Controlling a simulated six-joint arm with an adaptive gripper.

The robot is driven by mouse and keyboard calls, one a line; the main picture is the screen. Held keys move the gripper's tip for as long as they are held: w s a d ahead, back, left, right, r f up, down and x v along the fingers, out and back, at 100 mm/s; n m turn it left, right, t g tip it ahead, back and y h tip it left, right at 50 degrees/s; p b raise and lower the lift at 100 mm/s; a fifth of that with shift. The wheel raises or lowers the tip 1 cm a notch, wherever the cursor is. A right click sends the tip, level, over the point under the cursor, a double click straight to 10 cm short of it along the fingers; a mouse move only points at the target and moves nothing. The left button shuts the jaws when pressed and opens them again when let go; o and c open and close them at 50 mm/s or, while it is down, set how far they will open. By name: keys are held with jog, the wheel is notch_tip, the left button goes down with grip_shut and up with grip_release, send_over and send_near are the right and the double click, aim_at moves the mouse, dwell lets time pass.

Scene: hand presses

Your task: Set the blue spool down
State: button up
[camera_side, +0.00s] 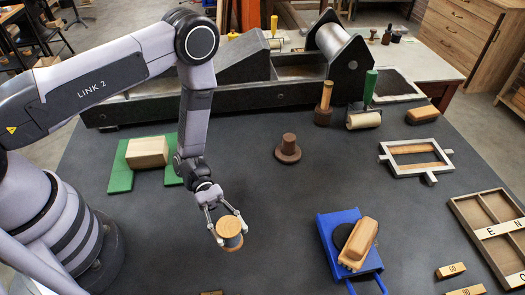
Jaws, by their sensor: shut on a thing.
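The spool (230,225) has a round pale wooden top, and a dark bluish band shows below it. My gripper (229,233) is shut on the spool, with one finger on each side. The spool is upright or nearly so, over the dark tabletop (185,250) left of the middle. I cannot tell whether its underside touches the table. Its lower part is partly hidden by the fingers.
A blue tray (325,235) with a wooden-handled tool (358,243) stands to the right. A brown knob-shaped piece (288,149) stands behind. A wooden block (147,152) sits on a green base (120,178). A big press (240,90) spans the back. The table around the spool is clear.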

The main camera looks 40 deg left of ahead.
aim_at(241, 239)
jog(key=shift+w+d+f, duration=0.25)
jog(key=shift+d+f, duration=0.05)
jog(key=shift+f, duration=0.15)
jog(key=shift+w+d+f, duration=0.2)
jog(key=shift+d+f, duration=0.05)
jog(key=shift+f, duration=0.15)
jog(key=shift+w+d+f, duration=0.1)
jog(key=shift+f, duration=0.85)
jog(key=shift+w+d+f, duration=0.1)
jog(key=shift+f, duration=0.8)
jog(key=shift+f, duration=0.1)
jog(key=o, duration=1)
jog(key=shift+o, duration=0.2)
